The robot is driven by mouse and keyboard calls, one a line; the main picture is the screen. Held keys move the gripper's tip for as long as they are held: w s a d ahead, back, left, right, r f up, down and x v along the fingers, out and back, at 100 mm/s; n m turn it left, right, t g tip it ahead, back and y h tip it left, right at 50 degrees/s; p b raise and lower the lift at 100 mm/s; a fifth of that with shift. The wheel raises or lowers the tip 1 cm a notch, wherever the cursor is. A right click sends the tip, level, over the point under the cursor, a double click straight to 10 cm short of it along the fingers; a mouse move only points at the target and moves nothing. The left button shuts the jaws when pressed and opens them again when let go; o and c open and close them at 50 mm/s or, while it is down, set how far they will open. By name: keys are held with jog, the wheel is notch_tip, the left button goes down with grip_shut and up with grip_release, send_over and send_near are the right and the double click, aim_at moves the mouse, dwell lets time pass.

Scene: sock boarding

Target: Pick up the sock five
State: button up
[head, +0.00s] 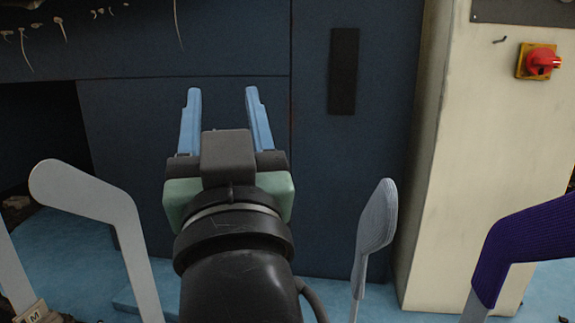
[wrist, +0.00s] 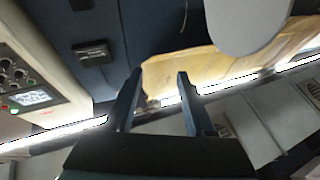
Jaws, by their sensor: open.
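My gripper (head: 221,92) is open and empty, its two blue fingers pointing up before the dark blue panel. In the wrist view its fingers (wrist: 159,76) are apart with nothing between them. A purple ribbed sock (head: 525,235) is on a foot-shaped board at the right edge of the head view, apart from my gripper. A light grey, finely ribbed foot shape (head: 376,220) stands on a thin post right of my arm; it may be a sock on a board. I cannot tell which sock is number five.
Bare grey foot-shaped boards (head: 85,192) stand at the left. A cream cabinet (head: 490,150) with a red switch (head: 541,62) stands at the right. A blue floor (head: 80,255) shows below. A rounded grey shape (wrist: 247,22) is near in the wrist view, beside a tan surface (wrist: 205,70).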

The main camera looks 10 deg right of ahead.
jog(key=w+a+r+g+p, duration=0.1)
jog(key=w+r+g+p, duration=0.25)
jog(key=w+p, duration=0.35)
jog(key=m+g+h+p, duration=0.3)
jog(key=g+p, duration=1.6)
jog(key=p, duration=2.3)
send_over(381, 211)
jog(key=w+d, duration=0.1)
jog(key=w, duration=0.2)
jog(key=shift+w+m+y, duration=0.15)
jog(key=shift+m+y, duration=0.15)
jog(key=shift+m, duration=0.3)
jog(key=shift+s+f+g, duration=0.1)
jog(key=shift+s+g, duration=0.1)
jog(key=shift+g, duration=0.05)
notch_tip(381, 211, down, 7)
jog(key=b, duration=0.4)
jog(key=shift+d+f, duration=0.1)
jog(key=shift+w+d+f+p, duration=0.15)
jog(key=shift+f+p, duration=0.3)
jog(key=shift+f, duration=1)
jog(key=shift+d+f+p, duration=0.1)
jog(key=shift+f+p, duration=0.35)
jog(key=shift+f, duration=1)
grip_shut()
